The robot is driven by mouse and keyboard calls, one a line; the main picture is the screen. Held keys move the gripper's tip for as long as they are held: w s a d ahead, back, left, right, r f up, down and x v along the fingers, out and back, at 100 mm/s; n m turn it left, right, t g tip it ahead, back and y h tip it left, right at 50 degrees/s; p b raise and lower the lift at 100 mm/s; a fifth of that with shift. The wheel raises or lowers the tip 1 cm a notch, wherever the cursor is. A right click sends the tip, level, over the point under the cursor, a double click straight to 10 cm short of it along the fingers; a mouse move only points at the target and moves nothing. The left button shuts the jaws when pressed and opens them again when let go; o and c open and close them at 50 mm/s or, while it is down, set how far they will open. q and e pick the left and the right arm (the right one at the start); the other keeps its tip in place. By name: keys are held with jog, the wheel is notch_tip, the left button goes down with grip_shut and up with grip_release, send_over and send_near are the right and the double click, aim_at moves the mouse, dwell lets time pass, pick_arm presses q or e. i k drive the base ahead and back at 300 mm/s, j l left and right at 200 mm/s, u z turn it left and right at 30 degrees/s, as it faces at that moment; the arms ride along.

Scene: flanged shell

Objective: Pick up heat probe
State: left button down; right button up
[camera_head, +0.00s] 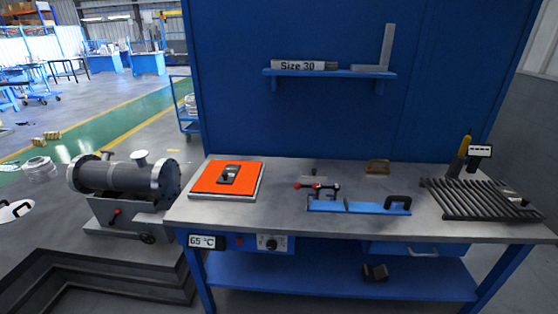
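A probe-like tool with a yellow and black handle (460,155) stands tilted at the back right of the workbench, and I take it for the heat probe. A small white display with dark marks (480,151) is right beside the handle. I cannot tell if the two are joined. The lower end of the tool is too small to make out. Neither gripper can be made out in the head view, and nothing touches the tool. A white and black piece at the left edge may be part of my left arm.
The workbench (290,214) carries an orange-topped plate (227,178), a blue fixture with a black handle (358,207), a red-knobbed clamp (316,187) and a dark slatted rack (482,199) near the tool. A flanged grey shell (122,178) stands on a stand at left. A shelf (330,73) hangs above.

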aim_at(466, 141)
jog(key=l+z, duration=0.1)
jog(key=z, duration=0.3)
jog(key=l+z, duration=0.1)
jog(key=z, duration=0.7)
jog(key=i+l+z, duration=0.1)
jog(key=z, duration=0.3)
